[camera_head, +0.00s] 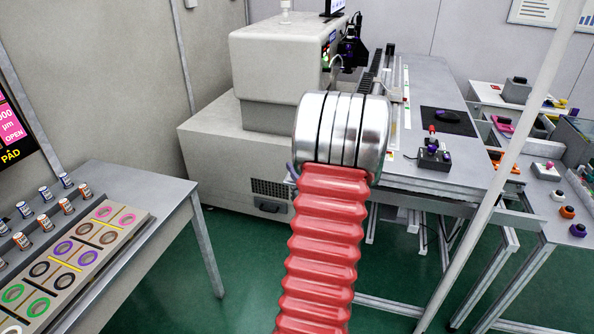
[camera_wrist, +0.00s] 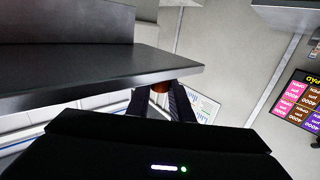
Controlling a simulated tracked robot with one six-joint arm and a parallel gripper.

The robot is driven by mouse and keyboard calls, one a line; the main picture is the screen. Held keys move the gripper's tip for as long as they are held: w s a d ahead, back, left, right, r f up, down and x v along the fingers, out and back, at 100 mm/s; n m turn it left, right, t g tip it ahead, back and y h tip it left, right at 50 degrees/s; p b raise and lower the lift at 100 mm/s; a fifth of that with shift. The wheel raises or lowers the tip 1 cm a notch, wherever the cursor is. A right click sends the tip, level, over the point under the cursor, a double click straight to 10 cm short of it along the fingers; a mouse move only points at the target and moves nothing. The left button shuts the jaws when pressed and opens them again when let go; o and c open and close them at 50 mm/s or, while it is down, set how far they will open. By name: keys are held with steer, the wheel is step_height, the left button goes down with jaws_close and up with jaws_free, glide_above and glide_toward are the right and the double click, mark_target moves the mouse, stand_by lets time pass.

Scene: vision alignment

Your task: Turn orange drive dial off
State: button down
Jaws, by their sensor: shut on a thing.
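In the wrist view, my gripper (camera_wrist: 160,95) has its two dark fingers close together. It is shut on a small orange-brown thing (camera_wrist: 160,87), which looks like the orange drive dial. Only a sliver of the dial shows between the fingers, so its turned position cannot be read. A dark ledge hangs over it at the upper left. In the head view, my red arm and silver wrist reach toward the large pale machine (camera_head: 265,65). They hide the gripper and dial there.
A long grey bench (camera_head: 435,95) with a small control box (camera_head: 434,158) extends right of the machine. A side table (camera_head: 545,195) at right holds several coloured knobs. A table (camera_head: 150,195) with coloured rings and small jars stands at left. A pale slanted pole (camera_head: 505,165) crosses the right side.

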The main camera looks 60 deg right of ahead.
steer(key=shift+d+r, duration=0.15)
steer(key=c, duration=1.9)
jaws_free()
steer(key=o, duration=0.3)
steer(key=shift+o, duration=0.2)
steer(key=v, duration=1.4)
